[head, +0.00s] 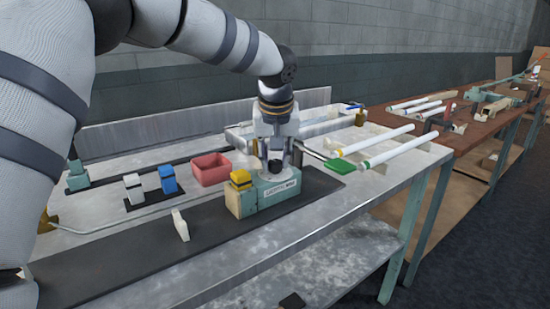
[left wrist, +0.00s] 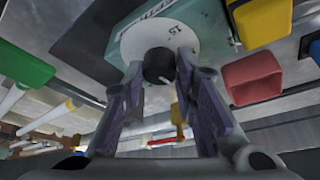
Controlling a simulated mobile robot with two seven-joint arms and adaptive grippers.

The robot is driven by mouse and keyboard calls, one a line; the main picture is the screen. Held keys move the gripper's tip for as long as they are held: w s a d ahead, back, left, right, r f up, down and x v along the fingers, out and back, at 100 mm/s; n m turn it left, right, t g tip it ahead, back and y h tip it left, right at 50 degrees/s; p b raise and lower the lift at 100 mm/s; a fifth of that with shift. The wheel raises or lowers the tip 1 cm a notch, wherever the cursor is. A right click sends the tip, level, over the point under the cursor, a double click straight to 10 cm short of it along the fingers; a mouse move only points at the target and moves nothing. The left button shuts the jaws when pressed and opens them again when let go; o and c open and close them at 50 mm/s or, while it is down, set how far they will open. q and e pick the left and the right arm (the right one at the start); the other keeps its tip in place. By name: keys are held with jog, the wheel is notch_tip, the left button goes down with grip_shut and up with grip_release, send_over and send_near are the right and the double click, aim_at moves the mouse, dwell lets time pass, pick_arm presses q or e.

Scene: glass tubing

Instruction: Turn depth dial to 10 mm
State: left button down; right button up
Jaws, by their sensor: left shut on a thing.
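The teal machine (head: 270,196) with a white name label stands at the front of the metal bench in the head view. In the left wrist view, the depth dial (left wrist: 128,40) is a white disc with printed marks, one looking like 15. A dark round knob (left wrist: 158,66) sits at its middle. My left gripper (head: 275,160) points down over the machine. In the left wrist view its two fingers (left wrist: 159,72) stand on either side of the knob, shut on it. The dial's set value cannot be read. My right gripper is not in view.
A yellow block (head: 240,177) sits on the machine's left end. A red open bin (head: 211,168) stands behind left, near white and blue blocks (head: 168,180). A green piece (head: 340,166) and white tubes (head: 375,140) lie to the right. The dark mat (head: 130,250) is mostly clear at front left.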

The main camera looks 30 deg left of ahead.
pick_arm(q)
jog(key=n, duration=0.2)
jog(key=n+g+y, duration=0.1)
jog(key=n, duration=0.1)
jog(key=shift+w+d+f+n, duration=0.1)
jog(key=shift+w+n, duration=0.05)
jog(key=shift+n, duration=0.15)
jog(key=n+g+b, duration=0.1)
jog(key=n, duration=0.2)
jog(key=shift+f+y, duration=0.15)
jog(key=shift+y, duration=0.25)
jog(key=shift+d+n+g+b, duration=0.1)
jog(key=shift+n+g+b, duration=0.25)
jog(key=shift+n+g, duration=0.45)
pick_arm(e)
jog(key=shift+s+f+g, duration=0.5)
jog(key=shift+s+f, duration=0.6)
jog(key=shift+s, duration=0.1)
pick_arm(q)
jog(key=shift+n, duration=0.4)
jog(key=c, duration=1.3)
grip_release()
jog(key=shift+r, duration=0.2)
